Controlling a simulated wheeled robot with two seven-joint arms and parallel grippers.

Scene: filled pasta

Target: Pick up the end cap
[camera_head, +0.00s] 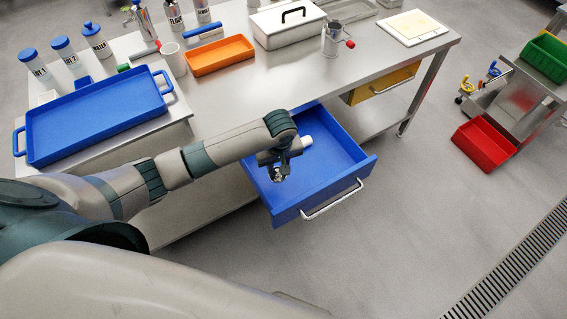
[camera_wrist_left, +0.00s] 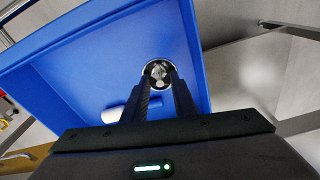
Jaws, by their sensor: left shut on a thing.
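The end cap, a round metallic piece (camera_wrist_left: 157,70), sits between the fingertips of my left gripper (camera_wrist_left: 160,80) in the left wrist view. In the head view my left gripper (camera_head: 280,171) points down inside the open blue drawer (camera_head: 338,150), with a small shiny part of the cap (camera_head: 281,177) at its tips. The gripper is shut on the cap. I cannot tell whether the cap touches the drawer floor. My right gripper is out of view.
A white cylinder (camera_head: 306,141) lies in the drawer beside my gripper; the left wrist view also shows it (camera_wrist_left: 114,114). The drawer's front has a metal handle (camera_head: 333,200). Above stands a steel table with a blue tray (camera_head: 95,122), an orange tray (camera_head: 220,56) and several bottles.

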